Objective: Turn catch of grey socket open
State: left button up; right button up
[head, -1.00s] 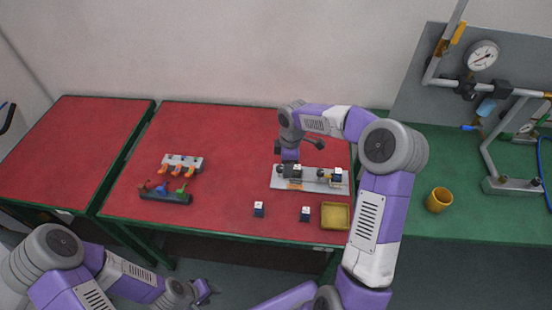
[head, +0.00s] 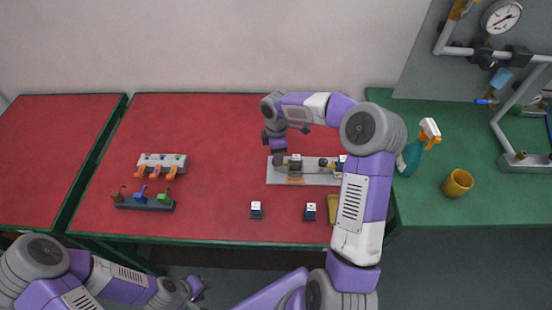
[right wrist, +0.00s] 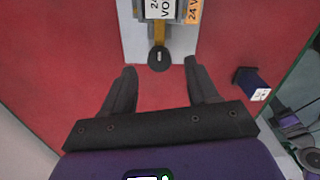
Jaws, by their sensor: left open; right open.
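A pale grey plate (head: 320,180) carrying socket blocks lies on the red table. In the right wrist view, its end (right wrist: 130,40) holds a grey socket block (right wrist: 160,12) marked 24 V. A dark round catch (right wrist: 159,58) with a light mark sits at that end on a yellowish stem. My right gripper (right wrist: 160,68) is open, with its two fingers apart on either side of the catch. I see no contact, and the height gap is unclear. In the head view my right gripper (head: 278,157) is at the plate's left end. My left gripper (head: 199,288) is open, low and away from the table.
Two dark blue cubes (head: 256,210) (head: 310,212) stand in front of the plate, beside a yellow tray (head: 334,212) partly hidden by my right arm. Coloured clips stand on two racks (head: 175,160) (head: 145,206) at left. A spray bottle (head: 413,157) and yellow cup (head: 457,184) stand on the green table.

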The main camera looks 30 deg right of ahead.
jog(key=shift+f, duration=1.5)
jog(key=c, duration=1)
